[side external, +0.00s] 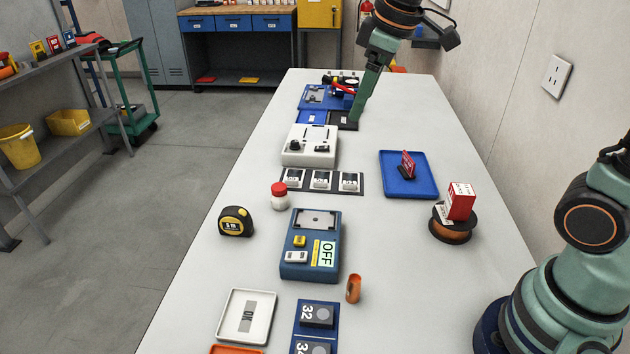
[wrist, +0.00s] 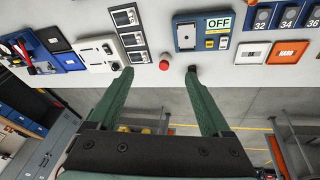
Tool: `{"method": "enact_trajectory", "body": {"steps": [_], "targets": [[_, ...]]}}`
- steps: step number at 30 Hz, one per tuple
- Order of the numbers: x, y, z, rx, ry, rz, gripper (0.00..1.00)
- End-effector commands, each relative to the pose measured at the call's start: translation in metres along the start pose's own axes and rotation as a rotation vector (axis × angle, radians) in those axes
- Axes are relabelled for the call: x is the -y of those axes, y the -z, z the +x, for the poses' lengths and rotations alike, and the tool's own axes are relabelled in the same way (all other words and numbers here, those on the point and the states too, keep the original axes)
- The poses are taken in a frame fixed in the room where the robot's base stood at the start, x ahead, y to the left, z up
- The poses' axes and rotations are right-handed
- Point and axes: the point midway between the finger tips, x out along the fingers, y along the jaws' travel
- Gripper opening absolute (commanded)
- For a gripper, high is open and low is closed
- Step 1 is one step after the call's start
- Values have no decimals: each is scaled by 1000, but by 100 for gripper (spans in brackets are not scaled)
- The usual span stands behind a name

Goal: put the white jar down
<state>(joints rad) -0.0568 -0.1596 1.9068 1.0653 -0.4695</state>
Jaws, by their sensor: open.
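The white jar (side external: 279,201) with a red lid stands upright on the bare table, left of centre in the side view, between the tape measure and a strip of switches. In the wrist view the jar (wrist: 165,56) shows beyond and between my fingertips, its red lid towards me. My gripper (side external: 355,116) is at the upper part of the side view, beyond the white device, with its fingers pointing down. In the wrist view my gripper (wrist: 160,72) is open, its two green fingers apart with nothing held between them. The jar is clear of the fingers.
A yellow-black tape measure (side external: 236,221) and a blue OFF box (side external: 291,263) are near the jar. A switch strip (side external: 321,189) and white device (side external: 297,157) lie beyond it. A blue tray (side external: 427,187) and spool (side external: 448,234) are at right. Bare table lies between.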

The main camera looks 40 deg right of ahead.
Motion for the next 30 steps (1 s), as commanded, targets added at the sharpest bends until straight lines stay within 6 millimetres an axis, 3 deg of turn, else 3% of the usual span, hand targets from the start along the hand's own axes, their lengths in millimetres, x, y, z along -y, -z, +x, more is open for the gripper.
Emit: {"method": "enact_trajectory", "body": {"steps": [6, 12, 18, 27, 28, 29, 30], "targets": [[20, -62, -10, -83, -43, 279, 82], [34, -100, -2, -138, -58, 459, 82], [38, -111, 3, -156, -61, 523, 82], [38, -111, 3, -155, -61, 523, 82], [38, -111, 3, -155, -61, 522, 86], [38, -111, 3, -154, -60, 523, 98], [39, -111, 3, -152, -58, 526, 100]]}}
